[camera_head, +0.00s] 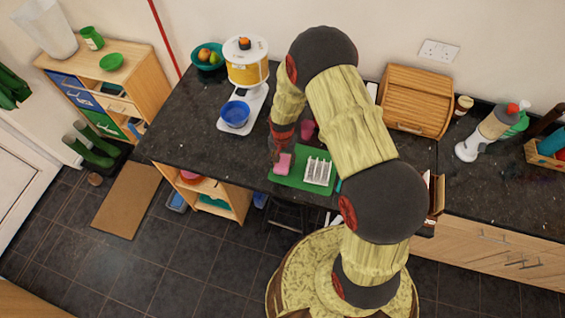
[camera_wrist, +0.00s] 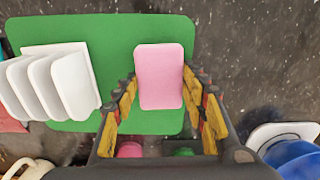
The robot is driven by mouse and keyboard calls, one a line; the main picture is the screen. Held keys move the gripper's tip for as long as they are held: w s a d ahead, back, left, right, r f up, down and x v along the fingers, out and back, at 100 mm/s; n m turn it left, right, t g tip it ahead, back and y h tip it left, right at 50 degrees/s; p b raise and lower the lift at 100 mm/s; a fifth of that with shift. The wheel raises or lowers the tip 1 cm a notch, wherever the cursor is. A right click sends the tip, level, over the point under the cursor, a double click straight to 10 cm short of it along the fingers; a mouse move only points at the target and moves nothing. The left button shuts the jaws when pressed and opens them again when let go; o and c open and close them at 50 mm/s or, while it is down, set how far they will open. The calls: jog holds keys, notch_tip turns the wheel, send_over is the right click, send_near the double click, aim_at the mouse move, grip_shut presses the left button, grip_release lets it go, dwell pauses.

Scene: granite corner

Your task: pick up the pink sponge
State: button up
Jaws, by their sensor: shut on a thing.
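The pink sponge (camera_head: 283,166) shows at the left end of the green mat (camera_head: 286,181) on the dark worktop. My gripper (camera_head: 276,154) is right at it, its fingers pointing down. In the wrist view the pink sponge (camera_wrist: 160,75) lies between the two fingertips of my gripper (camera_wrist: 160,92), one on each long side, and the jaws are shut on it. The green mat (camera_wrist: 115,45) is behind it. I cannot tell whether the sponge touches the mat or is slightly above it.
A white rack (camera_head: 318,171) stands on the mat right beside the sponge, and in the wrist view the rack (camera_wrist: 75,85) is left of my gripper. A pink cup (camera_head: 307,129) stands behind the mat.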

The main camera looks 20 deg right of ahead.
jog(key=shift+r, duration=0.1)
jog(key=shift+r, duration=0.2)
notch_tip(320, 180, up, 2)
jog(key=shift+w+r+b, duration=0.1)
jog(key=shift+b, duration=0.3)
jog(key=s+d+r+b, duration=0.1)
jog(key=s+d+r, duration=0.2)
jog(key=s+r, duration=0.7)
jog(key=s, duration=0.3)
jog(key=shift+s+d, duration=0.4)
jog(key=shift+r, duration=0.1)
jog(key=shift+o, duration=0.8)
jog(key=c, duration=0.4)
